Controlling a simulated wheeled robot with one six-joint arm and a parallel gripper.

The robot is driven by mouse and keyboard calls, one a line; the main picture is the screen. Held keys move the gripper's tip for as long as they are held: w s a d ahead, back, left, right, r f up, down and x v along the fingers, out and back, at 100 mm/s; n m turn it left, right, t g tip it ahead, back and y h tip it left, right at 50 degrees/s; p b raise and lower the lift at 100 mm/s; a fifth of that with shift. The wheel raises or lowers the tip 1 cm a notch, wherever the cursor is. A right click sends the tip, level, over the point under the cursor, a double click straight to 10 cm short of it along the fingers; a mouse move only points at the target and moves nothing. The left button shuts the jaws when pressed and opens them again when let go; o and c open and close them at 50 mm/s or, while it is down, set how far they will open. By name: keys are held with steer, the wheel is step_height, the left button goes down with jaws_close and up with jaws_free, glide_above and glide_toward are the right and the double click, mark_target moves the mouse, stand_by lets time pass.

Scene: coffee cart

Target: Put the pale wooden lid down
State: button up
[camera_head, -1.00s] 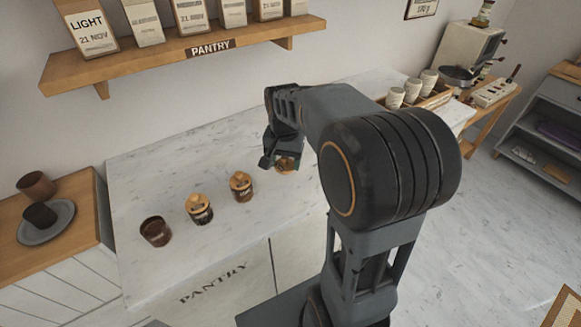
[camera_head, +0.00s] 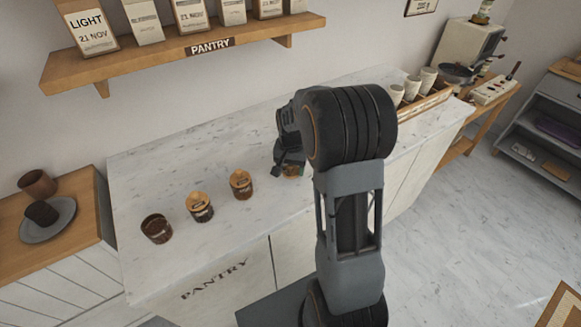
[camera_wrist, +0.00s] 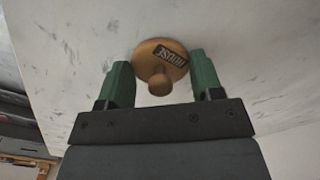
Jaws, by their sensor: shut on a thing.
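The pale wooden lid (camera_wrist: 165,57) is round, with a knob and a dark label, between the two green fingers of my gripper (camera_wrist: 160,66) in the wrist view. My gripper is shut on its rim. In the head view, the lid (camera_head: 292,171) shows only partly below my gripper (camera_head: 287,168), at the marble counter right of the jars. I cannot tell whether it touches the counter. The leftmost jar (camera_head: 156,229) is open and dark inside. The middle jar (camera_head: 200,208) and the right jar (camera_head: 241,186) have wooden lids on.
The marble counter (camera_head: 190,160) is clear behind the jars. A wooden crate (camera_head: 425,103) with white cups stands at its right end. A pantry shelf (camera_head: 150,60) with bags hangs above.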

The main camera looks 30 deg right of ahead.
steer(key=shift+f, duration=0.2)
steer(key=o, duration=0.9)
steer(key=shift+r, duration=0.1)
step_height(320, 180, up, 12)
steer(key=s+a+n+t, duration=0.1)
steer(key=s+a+n, duration=0.1)
steer(key=s, duration=0.3)
steer(key=s+a+n+t, duration=0.1)
steer(key=s+a+n, duration=0.2)
steer(key=s+a, duration=0.1)
steer(key=s+a+n+t, duration=0.1)
steer(key=s+a+n, duration=0.1)
steer(key=s, duration=0.5)
steer(key=shift+s+a+n+t, duration=0.1)
steer(key=shift+a+n+t, duration=0.3)
steer(key=shift+a, duration=0.5)
